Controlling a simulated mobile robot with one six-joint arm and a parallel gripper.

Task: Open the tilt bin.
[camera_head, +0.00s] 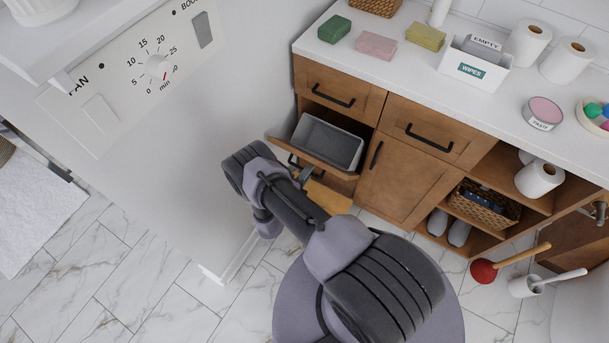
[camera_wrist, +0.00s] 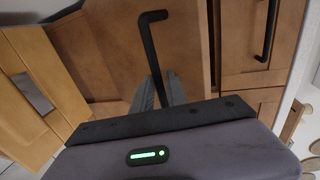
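The tilt bin is tipped partly out of the wooden cabinet in the head view. Its brown front panel (camera_head: 314,154) leans outward, and its grey liner (camera_head: 328,142) shows open and empty behind it. My gripper (camera_head: 304,174) is at the outer face of this front, with my wrist partly covering the area. In the wrist view, the bin's black bar handle (camera_wrist: 150,45) runs down between the two grey fingers of my gripper (camera_wrist: 160,90). The fingers are close on both sides of the bar. The handle's lower end is hidden by the gripper body.
A drawer (camera_head: 338,88) is above the bin, and a closed door (camera_head: 405,180) is right of it. A white appliance side (camera_head: 220,150) stands close on the left.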

